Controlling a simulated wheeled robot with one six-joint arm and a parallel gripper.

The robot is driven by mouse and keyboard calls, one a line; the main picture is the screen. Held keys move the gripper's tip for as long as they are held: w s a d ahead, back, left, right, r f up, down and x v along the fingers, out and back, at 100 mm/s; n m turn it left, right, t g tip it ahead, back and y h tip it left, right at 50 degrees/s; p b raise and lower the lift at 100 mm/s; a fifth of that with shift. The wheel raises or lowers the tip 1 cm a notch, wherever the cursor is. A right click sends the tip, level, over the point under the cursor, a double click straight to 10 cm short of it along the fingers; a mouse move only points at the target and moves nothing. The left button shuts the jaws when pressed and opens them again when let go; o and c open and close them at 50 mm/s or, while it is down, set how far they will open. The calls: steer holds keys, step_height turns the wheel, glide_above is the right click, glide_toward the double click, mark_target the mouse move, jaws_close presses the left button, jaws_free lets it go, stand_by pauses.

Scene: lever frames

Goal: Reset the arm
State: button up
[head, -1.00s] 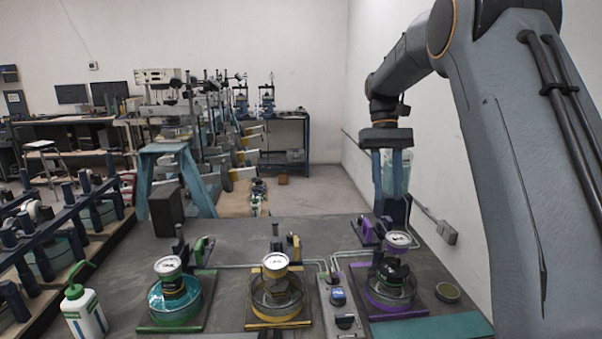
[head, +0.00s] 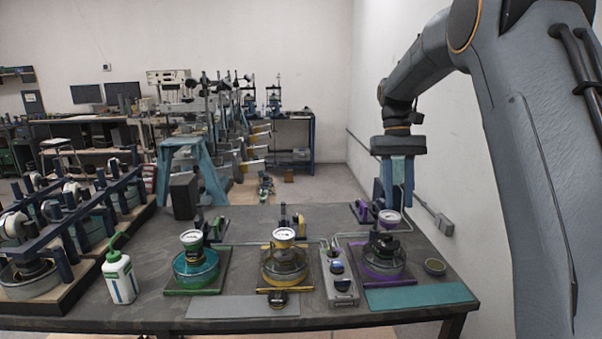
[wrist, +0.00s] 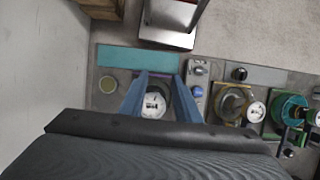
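My gripper (head: 397,207) points down from my arm at the right of the head view. Its two blue fingers stand apart, with nothing seen held between them. In the wrist view the fingers (wrist: 160,118) frame the white dial of the purple station. That purple station (head: 385,258), a round clear vessel with a dial on top, stands on the table below or behind the fingertips; the exact gap cannot be told. A yellow station (head: 285,264) and a green station (head: 195,267) stand to its left. No lever is clearly made out.
A control box (head: 338,280) with knobs stands between the yellow and purple stations. A white bottle (head: 119,280) with a green spout and a dark rack (head: 75,240) are at left. A small round dish (head: 435,267) sits at right. A wall (head: 450,170) runs close along the right.

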steer(key=s+a+f+t+b, duration=0.1)
steer(key=s+a+f+t, duration=0.1)
steer(key=s+f, duration=0.6)
steer(key=s+a+f+t+b, duration=0.1)
steer(key=s+a+f+t, duration=0.1)
steer(key=s+f, duration=0.7)
steer(key=s+t, duration=0.1)
steer(key=s, duration=0.6)
steer(key=shift+a+f+t, duration=0.3)
steer(key=shift+a, duration=0.1)
